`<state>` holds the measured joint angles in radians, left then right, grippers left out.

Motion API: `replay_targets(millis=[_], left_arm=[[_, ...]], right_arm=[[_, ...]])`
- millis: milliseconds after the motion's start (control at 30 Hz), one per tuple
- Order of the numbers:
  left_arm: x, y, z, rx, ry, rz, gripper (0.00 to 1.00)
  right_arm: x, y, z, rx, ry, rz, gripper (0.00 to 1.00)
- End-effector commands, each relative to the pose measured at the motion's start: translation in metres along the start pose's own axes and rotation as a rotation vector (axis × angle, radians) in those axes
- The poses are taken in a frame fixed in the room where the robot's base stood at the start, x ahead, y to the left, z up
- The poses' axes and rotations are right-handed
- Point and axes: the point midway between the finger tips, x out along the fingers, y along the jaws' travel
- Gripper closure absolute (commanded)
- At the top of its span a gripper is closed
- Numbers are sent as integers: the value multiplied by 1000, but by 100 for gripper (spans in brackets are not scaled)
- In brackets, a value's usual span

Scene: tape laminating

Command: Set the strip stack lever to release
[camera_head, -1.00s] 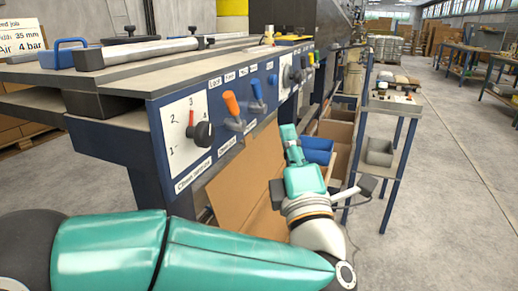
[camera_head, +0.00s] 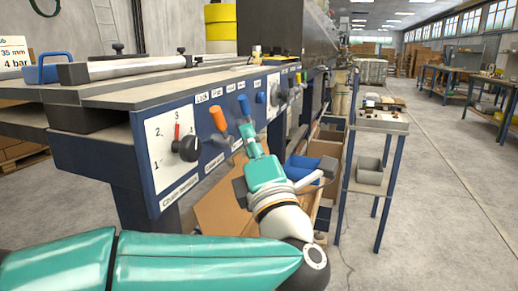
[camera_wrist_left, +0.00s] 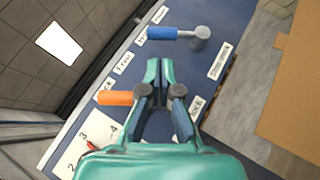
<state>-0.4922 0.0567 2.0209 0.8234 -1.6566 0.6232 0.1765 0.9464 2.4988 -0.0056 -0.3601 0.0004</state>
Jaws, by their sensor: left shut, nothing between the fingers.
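A panel on the bench's blue front carries an orange-handled lever (camera_head: 217,118) and a blue-handled lever (camera_head: 244,105) to its right, both handles pointing up. Their labels are too small to read surely, so I cannot tell which is the strip stack lever. My left gripper (camera_head: 248,130) is shut and empty, just below the blue handle in the head view. In the left wrist view the shut fingertips (camera_wrist_left: 158,64) lie between the orange handle (camera_wrist_left: 115,97) and the blue handle (camera_wrist_left: 165,33). Contact with either is not visible. My right gripper is not in view.
A black knob (camera_head: 187,148) on a numbered white dial plate sits left of the levers. Another blue handle (camera_head: 260,97) is further along the panel. A shelf stand (camera_head: 382,122) is at right, with open floor beyond.

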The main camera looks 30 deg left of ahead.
Motion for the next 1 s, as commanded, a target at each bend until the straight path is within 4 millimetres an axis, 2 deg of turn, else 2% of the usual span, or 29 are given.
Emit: replay_targets(millis=[100,333,700,733,833,1000], left_arm=[[22,0,-1,1,5,1,100],[48,0,0,0,0,0,100],[53,0,1,-1,-2,-1,100],[44,1,10,-4,-7,-1,100],[50,0,6,-2,-5,-3,100],[52,2,12,6,-17,-26,100]], right_arm=[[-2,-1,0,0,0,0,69],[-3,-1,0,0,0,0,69],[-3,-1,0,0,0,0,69],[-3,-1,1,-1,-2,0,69],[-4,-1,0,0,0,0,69],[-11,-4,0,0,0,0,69]])
